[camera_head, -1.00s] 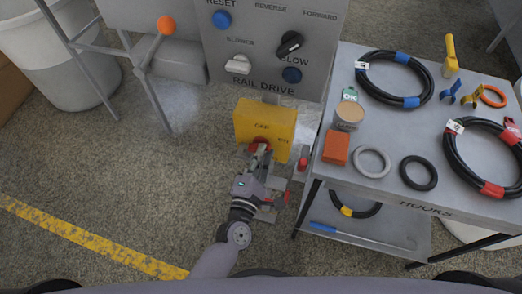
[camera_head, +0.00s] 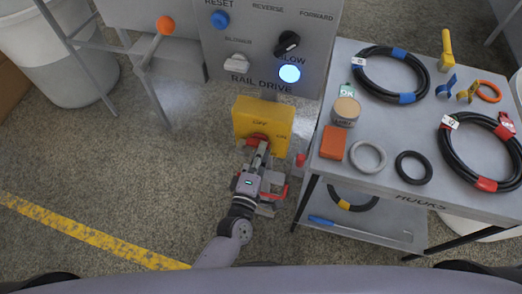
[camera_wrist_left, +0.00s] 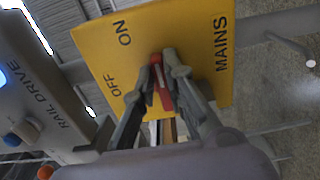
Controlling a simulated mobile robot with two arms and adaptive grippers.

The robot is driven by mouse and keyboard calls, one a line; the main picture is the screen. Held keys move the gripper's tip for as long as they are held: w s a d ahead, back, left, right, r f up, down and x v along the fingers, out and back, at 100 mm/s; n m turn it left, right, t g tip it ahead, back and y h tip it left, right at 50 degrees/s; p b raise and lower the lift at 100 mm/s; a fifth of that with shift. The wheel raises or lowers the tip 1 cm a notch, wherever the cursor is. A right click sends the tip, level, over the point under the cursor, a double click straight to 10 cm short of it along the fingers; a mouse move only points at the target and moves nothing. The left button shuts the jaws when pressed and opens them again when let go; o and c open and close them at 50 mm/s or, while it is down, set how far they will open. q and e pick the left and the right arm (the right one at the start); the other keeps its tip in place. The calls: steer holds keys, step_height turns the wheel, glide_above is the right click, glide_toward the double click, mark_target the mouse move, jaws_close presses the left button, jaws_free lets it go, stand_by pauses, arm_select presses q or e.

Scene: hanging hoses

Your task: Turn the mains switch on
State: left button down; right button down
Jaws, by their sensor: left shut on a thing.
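The mains switch is a yellow box (camera_head: 248,115) below the rail drive panel in the head view. In the left wrist view the box (camera_wrist_left: 200,35) carries the words OFF, ON and MAINS. Its red handle (camera_head: 256,137) is at the box's front, partly hidden by my fingers. My left gripper (camera_head: 262,146) is shut on this handle. In the left wrist view the red handle (camera_wrist_left: 163,95) lies between the two fingers of my left gripper (camera_wrist_left: 161,75). Which mark the handle points to is hard to tell. My right gripper is not in view.
The grey rail drive panel (camera_head: 225,45) stands just above the box, with a brightly lit round lamp (camera_head: 289,73). An orange-knobbed lever (camera_head: 165,25) is at left. A table (camera_head: 330,185) with hoses and rings stands close at right.

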arm_select(q)
steer(key=c, duration=1.6)
jaws_free()
steer(key=shift+c, duration=0.2)
steer(key=v, duration=1.2)
